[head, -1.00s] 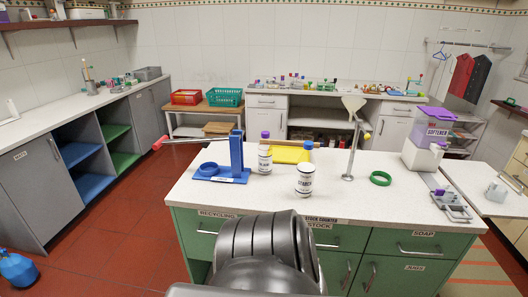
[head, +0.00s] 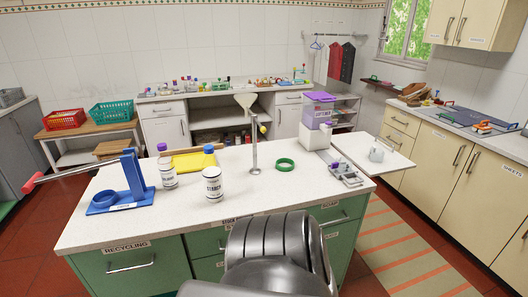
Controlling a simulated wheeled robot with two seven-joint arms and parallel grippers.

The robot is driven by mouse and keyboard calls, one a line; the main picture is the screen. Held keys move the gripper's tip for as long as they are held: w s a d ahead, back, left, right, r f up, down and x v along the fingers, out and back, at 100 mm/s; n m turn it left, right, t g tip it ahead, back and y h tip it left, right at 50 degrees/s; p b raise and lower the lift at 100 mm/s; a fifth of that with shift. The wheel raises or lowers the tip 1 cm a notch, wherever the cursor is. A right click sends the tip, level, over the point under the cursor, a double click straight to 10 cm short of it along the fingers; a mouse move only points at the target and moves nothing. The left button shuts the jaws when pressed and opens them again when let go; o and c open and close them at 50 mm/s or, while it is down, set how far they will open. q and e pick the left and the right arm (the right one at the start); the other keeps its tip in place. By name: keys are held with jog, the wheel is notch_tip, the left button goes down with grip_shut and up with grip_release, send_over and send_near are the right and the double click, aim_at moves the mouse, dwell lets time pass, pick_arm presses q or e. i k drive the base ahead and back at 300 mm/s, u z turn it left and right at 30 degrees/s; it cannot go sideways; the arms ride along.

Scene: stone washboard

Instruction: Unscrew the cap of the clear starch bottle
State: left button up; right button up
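A white bottle labelled STARCH (head: 212,185) stands upright on the island counter (head: 225,222), left of the middle. It looks opaque white with dark print, and its top is too small to make out in detail. Another white bottle with a purple cap (head: 167,168) stands behind it to the left; its label is too small to read. No clear see-through bottle can be told apart on the island. Neither of my grippers is in view. A dark ribbed part of my own body covers the bottom middle and hides part of the island's front.
A blue stand with a red-ended lever (head: 133,180) is on the left of the island. A yellow tray (head: 195,160), funnel stand (head: 253,135), green ring (head: 284,164) and purple-lidded softener dispenser (head: 316,122) are also there. The front counter strip is clear. Cream cabinets (head: 450,160) line the right.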

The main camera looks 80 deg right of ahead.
aim_at(211, 170)
jog(key=z, duration=2.1)
